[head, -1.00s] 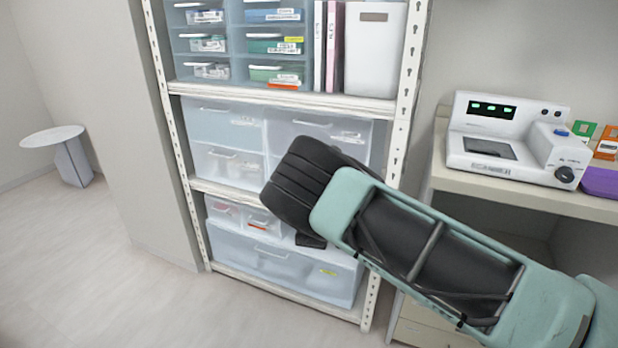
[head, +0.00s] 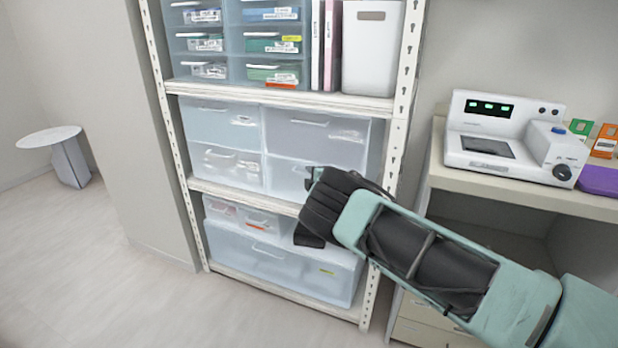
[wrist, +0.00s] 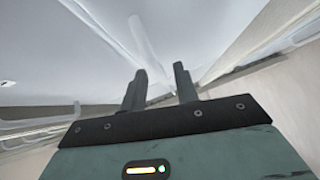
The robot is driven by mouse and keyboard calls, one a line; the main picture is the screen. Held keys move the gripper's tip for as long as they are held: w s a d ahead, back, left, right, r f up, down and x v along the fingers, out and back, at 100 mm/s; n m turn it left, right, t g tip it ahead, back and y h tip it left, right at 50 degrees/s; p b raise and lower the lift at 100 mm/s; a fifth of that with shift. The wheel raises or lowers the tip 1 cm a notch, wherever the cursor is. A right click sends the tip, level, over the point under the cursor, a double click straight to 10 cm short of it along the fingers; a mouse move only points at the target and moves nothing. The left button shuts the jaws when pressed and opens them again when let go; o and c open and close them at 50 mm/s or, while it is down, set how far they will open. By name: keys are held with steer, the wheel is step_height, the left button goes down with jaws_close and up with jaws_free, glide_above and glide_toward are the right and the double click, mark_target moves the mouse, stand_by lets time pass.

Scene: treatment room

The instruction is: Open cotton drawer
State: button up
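The shelf rack holds translucent drawers, and I cannot read which one is labelled cotton. A middle unit has an upper left drawer (head: 215,118), an upper right drawer (head: 315,128), a lower left drawer (head: 228,165) and a lower right drawer (head: 287,176), partly hidden by my arm. All look closed. In the wrist view, my gripper (wrist: 160,72) has its two dark fingers apart, with nothing seen held between them. A pale, blurred surface fills the view beyond them. In the head view, my wrist is in front of the rack's right side, hiding the fingertips' exact contact.
A wide clear bin (head: 285,268) and small boxes (head: 240,216) sit on the bottom shelf. The rack's right post (head: 398,140) is close to my arm. A white device (head: 515,140) stands on the counter at right. Open floor (head: 90,270) lies at left.

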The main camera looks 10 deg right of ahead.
steer(key=shift+w+a, duration=0.1)
steer(key=shift+w, duration=0.35)
jaws_close()
steer(key=shift+s, duration=0.1)
steer(key=s+a, duration=0.7)
steer(key=s, duration=0.3)
steer(key=s+a, duration=0.8)
steer(key=s, duration=0.2)
steer(key=shift+s, duration=0.4)
steer(key=shift+f, duration=0.1)
jaws_free()
steer(key=shift+a, duration=0.1)
